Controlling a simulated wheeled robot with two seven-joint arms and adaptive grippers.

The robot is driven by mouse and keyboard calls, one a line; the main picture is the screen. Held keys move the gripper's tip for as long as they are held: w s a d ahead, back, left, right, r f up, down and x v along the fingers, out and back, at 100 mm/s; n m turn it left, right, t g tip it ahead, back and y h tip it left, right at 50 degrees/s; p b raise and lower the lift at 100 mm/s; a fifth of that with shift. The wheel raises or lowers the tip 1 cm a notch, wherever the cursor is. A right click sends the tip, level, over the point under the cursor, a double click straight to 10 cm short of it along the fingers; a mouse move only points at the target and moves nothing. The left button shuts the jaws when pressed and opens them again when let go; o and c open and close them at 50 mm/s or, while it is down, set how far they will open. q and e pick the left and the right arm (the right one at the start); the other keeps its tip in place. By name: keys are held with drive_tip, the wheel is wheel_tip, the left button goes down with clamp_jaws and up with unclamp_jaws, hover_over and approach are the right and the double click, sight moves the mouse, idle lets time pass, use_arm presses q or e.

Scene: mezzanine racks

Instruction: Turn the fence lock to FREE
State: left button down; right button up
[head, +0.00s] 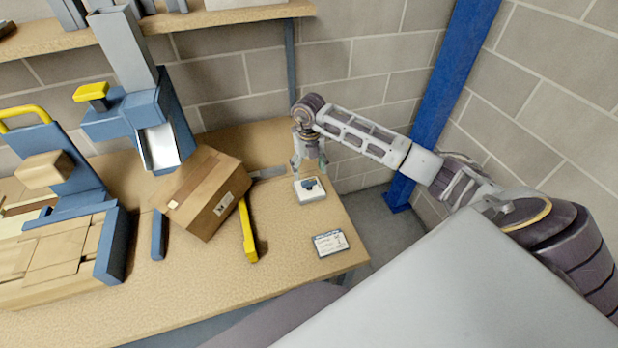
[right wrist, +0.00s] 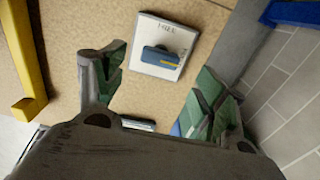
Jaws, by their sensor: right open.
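The fence lock is a white square plate (head: 310,195) with a blue knob (head: 309,184), lying on the bench's right part. In the right wrist view the plate (right wrist: 143,66) shows the word FREE along its upper edge, and the blue knob (right wrist: 158,57) lies crosswise with a yellow mark toward its right end. The knob does not point at FREE. Any other lettering is hidden or too small to read. My right gripper (head: 309,168) is open above the plate; its green-padded fingers (right wrist: 160,66) stand apart on either side of the knob, holding nothing. My left gripper is not in view.
A yellow bar (head: 248,230) lies left of the plate, beside a tilted cardboard box (head: 208,197). A white card (head: 329,243) lies near the bench's front right corner. A blue machine (head: 140,115) stands further left. A blue post (head: 440,90) rises beyond the bench's right edge.

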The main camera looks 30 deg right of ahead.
sight(309, 181)
drive_tip(key=shift+f+p, duration=0.5)
drive_tip(key=shift+f, duration=2.25)
drive_tip(key=c, duration=1)
